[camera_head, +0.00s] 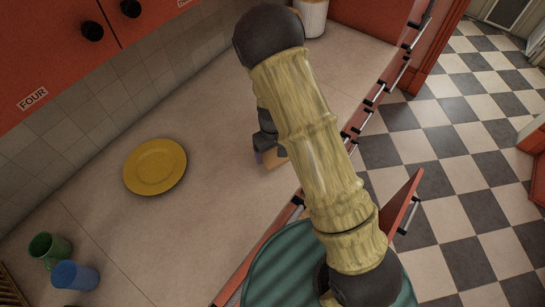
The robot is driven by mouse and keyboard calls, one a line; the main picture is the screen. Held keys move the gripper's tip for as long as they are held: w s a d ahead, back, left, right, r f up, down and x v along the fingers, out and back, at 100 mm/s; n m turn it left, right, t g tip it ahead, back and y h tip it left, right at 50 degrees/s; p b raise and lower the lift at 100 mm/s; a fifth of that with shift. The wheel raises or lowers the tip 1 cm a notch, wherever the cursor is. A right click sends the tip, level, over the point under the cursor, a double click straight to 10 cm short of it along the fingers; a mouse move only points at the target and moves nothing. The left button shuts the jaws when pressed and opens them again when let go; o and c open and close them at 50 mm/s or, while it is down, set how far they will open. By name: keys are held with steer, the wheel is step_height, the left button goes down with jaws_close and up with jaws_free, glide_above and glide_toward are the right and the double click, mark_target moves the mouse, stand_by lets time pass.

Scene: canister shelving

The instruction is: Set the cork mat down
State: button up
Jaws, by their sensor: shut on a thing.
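A small edge of the tan cork mat (275,161) shows beside my arm, over the counter near its front edge. Most of the mat is hidden behind my arm. My gripper (264,155) is dark and only partly visible, pointing down at the counter with its fingertips mostly covered. It is shut on the mat. I cannot tell whether the mat touches the counter.
The pale counter (205,215) is clear between the mat and a yellow plate (155,167). A white canister (313,16) is at the top. A red drawer front (401,205) sticks out.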

mark_target(272, 159)
steer(key=shift+f, duration=0.35)
steer(key=shift+f, duration=0.1)
steer(key=shift+f+p, duration=0.55)
steer(key=shift+f, duration=1.4)
steer(key=shift+f, duration=0.2)
steer(key=o, duration=0.9)
steer(key=shift+r, duration=0.2)
step_height(272, 159, up, 12)
steer(key=b, duration=0.3)
